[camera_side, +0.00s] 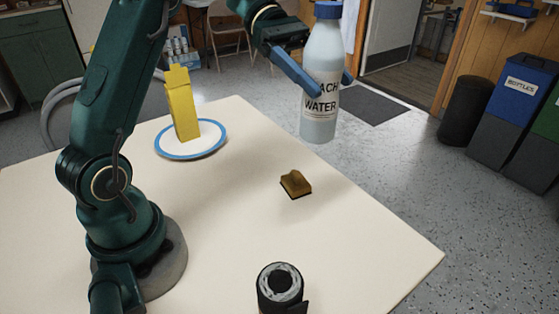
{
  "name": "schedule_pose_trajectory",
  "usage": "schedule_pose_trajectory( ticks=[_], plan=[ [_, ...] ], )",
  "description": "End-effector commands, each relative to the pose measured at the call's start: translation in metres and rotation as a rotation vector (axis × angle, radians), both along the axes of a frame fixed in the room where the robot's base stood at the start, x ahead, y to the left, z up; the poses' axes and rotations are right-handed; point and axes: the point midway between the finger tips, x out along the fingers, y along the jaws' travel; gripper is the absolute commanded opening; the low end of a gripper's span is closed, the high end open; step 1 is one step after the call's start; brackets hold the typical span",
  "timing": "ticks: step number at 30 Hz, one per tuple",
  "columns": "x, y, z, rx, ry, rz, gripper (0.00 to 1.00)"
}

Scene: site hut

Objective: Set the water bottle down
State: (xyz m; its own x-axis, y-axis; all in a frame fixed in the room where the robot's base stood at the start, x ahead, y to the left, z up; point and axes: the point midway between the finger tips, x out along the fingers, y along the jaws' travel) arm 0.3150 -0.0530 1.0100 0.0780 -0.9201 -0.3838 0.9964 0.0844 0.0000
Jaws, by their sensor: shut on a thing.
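The water bottle (318,112) is pale with a blue cap and a label with the word WATER. It is upright and held in the air, with its base seen clear of the table (225,245). My gripper (335,83) is shut on the bottle, with one blue finger across its left side and the other partly hidden behind it.
A yellow carton (182,105) stands on a blue-rimmed white plate (160,150). A small brown sponge-like block (295,184) lies mid-table. A black cylindrical thing (281,291) stands at the front. Bare tabletop lies between them. Bins (512,108) stand on the floor at right.

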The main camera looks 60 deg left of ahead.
Motion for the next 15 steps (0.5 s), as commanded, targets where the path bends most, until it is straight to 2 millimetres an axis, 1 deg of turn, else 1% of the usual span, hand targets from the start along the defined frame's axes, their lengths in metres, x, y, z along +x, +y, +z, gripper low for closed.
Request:
schedule_pose_trajectory(
  ticks=[1, 3, 6, 10, 13, 15],
  plan=[
    [0.003, 0.002, -0.009, -0.004, 0.003, -0.028, 0.0],
    [0.006, 0.005, -0.02, -0.003, 0.002, -0.055, 0.0],
    [0.009, 0.007, -0.034, -0.004, 0.002, -0.078, 0.0],
    [0.012, 0.009, -0.049, -0.004, 0.002, -0.086, 0.0],
    [0.013, 0.003, -0.057, -0.005, 0.002, -0.089, 0.0],
    [0.014, -0.006, -0.064, -0.005, 0.002, -0.09, 0.0]
  ],
)
